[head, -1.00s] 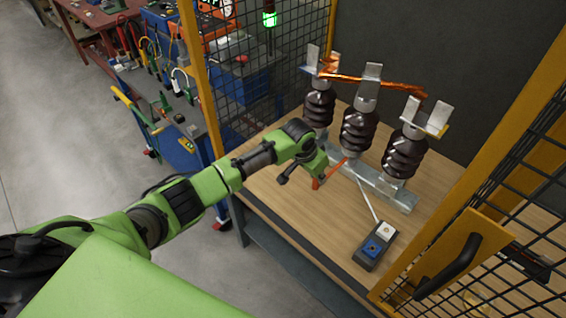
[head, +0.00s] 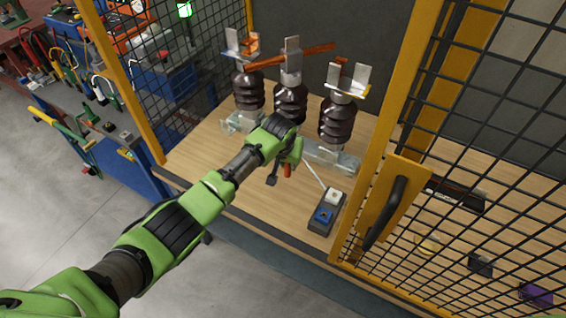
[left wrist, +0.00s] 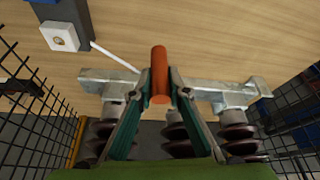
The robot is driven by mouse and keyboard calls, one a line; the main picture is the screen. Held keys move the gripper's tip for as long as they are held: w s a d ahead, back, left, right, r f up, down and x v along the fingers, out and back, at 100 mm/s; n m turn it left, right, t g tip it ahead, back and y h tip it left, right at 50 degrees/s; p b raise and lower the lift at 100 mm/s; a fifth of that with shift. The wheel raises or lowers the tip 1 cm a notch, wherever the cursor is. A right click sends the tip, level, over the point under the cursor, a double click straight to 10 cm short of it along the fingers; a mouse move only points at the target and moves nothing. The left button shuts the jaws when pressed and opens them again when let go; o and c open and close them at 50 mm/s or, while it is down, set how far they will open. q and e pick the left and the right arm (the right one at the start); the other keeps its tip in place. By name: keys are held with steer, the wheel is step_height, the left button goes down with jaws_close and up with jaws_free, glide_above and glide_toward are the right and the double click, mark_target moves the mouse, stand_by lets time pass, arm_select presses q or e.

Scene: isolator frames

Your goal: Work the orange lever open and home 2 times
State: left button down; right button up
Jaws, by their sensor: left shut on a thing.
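The orange lever (head: 287,171) hangs at the front of the switch, partly hidden by my left gripper (head: 290,160). In the left wrist view the lever's round orange handle (left wrist: 159,72) stands between the two fingers of my left gripper (left wrist: 160,98), which are shut on it. The switch has three dark ribbed insulators (head: 291,101) on a grey metal base (head: 331,159), with metal contacts on top. Its copper bar (head: 308,54) crosses the middle insulator at an angle to the row, its right end behind the right contact. My right gripper is out of view.
A grey box with a blue socket (head: 325,216) stands on the wooden bench (head: 230,175), a pale rod beside it. A yellow-framed mesh door with a black handle (head: 385,213) stands at right. Mesh also closes the left side.

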arm_select(q)
steer(key=shift+d, duration=0.1)
steer(key=c, duration=1.9)
jaws_free()
steer(key=v, duration=1.2)
steer(key=shift+f, duration=0.1)
